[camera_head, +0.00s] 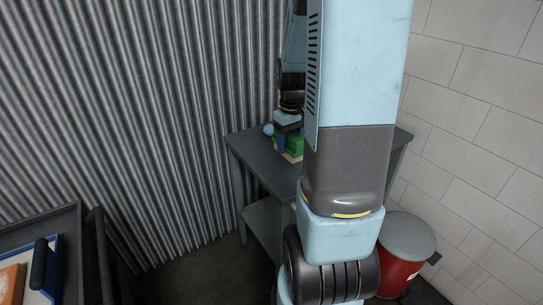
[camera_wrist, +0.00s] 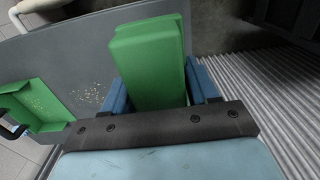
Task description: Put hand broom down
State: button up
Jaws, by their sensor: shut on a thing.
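The green hand broom (camera_wrist: 150,60) is between the two blue fingers of my gripper (camera_wrist: 160,88) in the wrist view, and the jaws are shut on it. In the head view, my gripper (camera_head: 283,135) is over the grey table (camera_head: 255,157) in the corner, with the green broom (camera_head: 294,145) at its tip. Pale bristles show below the green part, close to the tabletop. I cannot tell whether they touch it. My arm hides the right part of the table in the head view.
In the wrist view, a green dustpan (camera_wrist: 38,98) with a black handle lies on the table at left, beside scattered crumbs (camera_wrist: 90,96). A red bin (camera_head: 402,270) stands right of the table. A corrugated wall (camera_head: 130,110) is close behind. A dark cart (camera_head: 40,222) is at lower left.

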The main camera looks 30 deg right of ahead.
jog(key=w+f, duration=0.2)
jog(key=w, duration=0.1)
jog(key=w+f, duration=0.3)
jog(key=w, duration=0.1)
jog(key=w+d+f, duration=0.1)
jog(key=w+f, duration=0.1)
jog(key=w, duration=0.1)
jog(key=shift+w+f, duration=1)
jog(key=shift+f, duration=1.6)
jog(key=shift+f, duration=0.1)
jog(key=o, duration=1.4)
